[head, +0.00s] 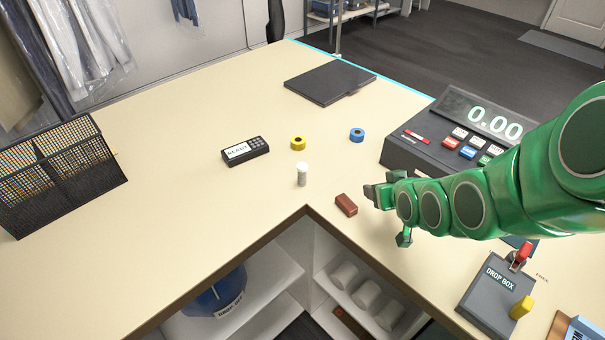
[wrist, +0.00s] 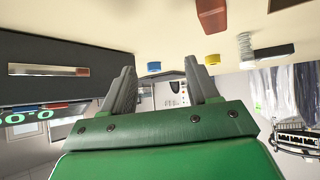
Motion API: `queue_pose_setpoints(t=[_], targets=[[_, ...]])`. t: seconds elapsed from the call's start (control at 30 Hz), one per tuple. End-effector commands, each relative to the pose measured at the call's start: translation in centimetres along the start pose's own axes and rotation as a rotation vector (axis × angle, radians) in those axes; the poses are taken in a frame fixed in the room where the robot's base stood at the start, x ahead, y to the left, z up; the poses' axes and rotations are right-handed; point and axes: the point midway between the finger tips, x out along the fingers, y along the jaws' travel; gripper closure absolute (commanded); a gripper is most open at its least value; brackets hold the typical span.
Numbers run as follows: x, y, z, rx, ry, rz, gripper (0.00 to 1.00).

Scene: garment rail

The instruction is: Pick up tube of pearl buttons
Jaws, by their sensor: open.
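The tube of pearl buttons (head: 302,174) looks to be the small clear-and-white cylinder standing upright on the counter near its inner corner. In the wrist view the tube (wrist: 246,46) shows at the upper right, upside down like the rest of that picture. My gripper (head: 385,215) is open and empty, to the right of the tube and apart from it. Its two fingers also show in the wrist view (wrist: 164,88), with nothing between them. A red-brown block (head: 346,205) lies between the tube and my gripper.
Near the tube are a yellow roll (head: 298,143), a blue roll (head: 357,134) and a black labelled device (head: 245,151). A cash register (head: 418,150) and a drop box (head: 486,296) stand right. A mesh basket (head: 62,172) stands left. The counter's inner edge drops to open shelves.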

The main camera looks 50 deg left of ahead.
Motion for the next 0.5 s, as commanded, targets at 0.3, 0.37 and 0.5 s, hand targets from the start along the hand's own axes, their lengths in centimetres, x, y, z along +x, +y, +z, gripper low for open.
queue_pose_setpoints(t=[0.3, 0.37, 0.5], targets=[[5.4, -11.8, -4.4, -0.096, 0.254, -0.200, 0.40], [5.7, -13.1, -4.9, -0.102, 0.286, -0.222, 0.40], [6.0, -14.8, -5.5, -0.108, 0.325, -0.249, 0.40]])
